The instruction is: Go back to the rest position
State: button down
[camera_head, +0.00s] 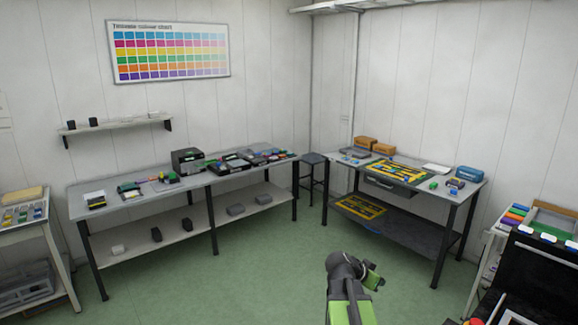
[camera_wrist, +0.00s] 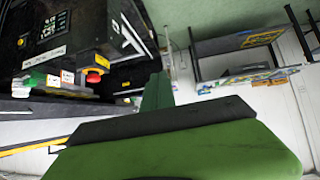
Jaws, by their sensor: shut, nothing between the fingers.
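My gripper (camera_head: 373,276) shows at the end of my raised green and black arm, low and right of centre in the head view. It is small there, over the green floor, and looks shut and empty. In the wrist view a large green and black part of my gripper (camera_wrist: 170,145) fills the lower middle. It touches nothing that I can see, and the view is tilted.
A black machine (camera_head: 535,270) with a red button stands at the right edge; a black machine with a red button (camera_wrist: 97,62) fills the wrist view's upper left. Two work tables (camera_head: 140,207) (camera_head: 465,193) line the walls. The green floor (camera_head: 240,285) between is clear.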

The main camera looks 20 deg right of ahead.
jog(key=w+a+f+n+t+y+b, duration=0.1)
jog(key=w+a+f+n, duration=0.15)
jog(key=a, duration=0.45)
jog(key=w+a+f+n+y, duration=0.1)
jog(key=w+a+f, duration=0.2)
jog(key=a, duration=0.5)
jog(key=s+a+f+n+y, duration=0.2)
jog(key=a+n, duration=0.2)
jog(key=a, duration=0.5)
jog(key=s+a+f+n+g+y+b, duration=0.1)
jog(key=s+a+f+n+y, duration=0.1)
jog(key=a, duration=0.7)
jog(key=s+a+f+n+g+y, duration=0.1)
jog(key=a+n+y, duration=0.3)
jog(key=a, duration=0.5)
jog(key=shift+s+f+n+b, duration=0.4)
jog(key=shift+s+f+n, duration=0.15)
jog(key=shift+f+n, duration=0.4)
jog(key=shift+d+r, duration=0.1)
